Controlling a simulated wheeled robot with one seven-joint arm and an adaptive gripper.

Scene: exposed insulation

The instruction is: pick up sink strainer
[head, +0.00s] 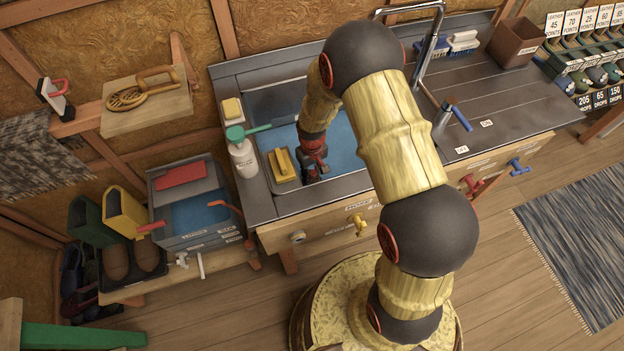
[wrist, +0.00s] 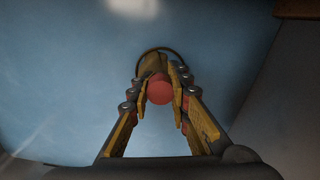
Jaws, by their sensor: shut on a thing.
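My gripper (head: 318,168) reaches down into the sink basin (head: 346,142), near its front left corner. In the wrist view my gripper (wrist: 159,92) is shut on a round reddish knob, which I take to be the top of the sink strainer (wrist: 159,89). A thin dark curved rim shows just beyond the fingertips. The fingers hide most of the strainer's body. The blue basin floor lies behind it; I cannot tell whether the strainer touches it. In the head view the arm and gripper hide the strainer.
A yellow sponge (head: 283,165) sits in a tray at the basin's left edge. A white bottle (head: 243,158) and a green-headed tool (head: 236,133) stand beside it. The counter at right (head: 510,85) is mostly clear.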

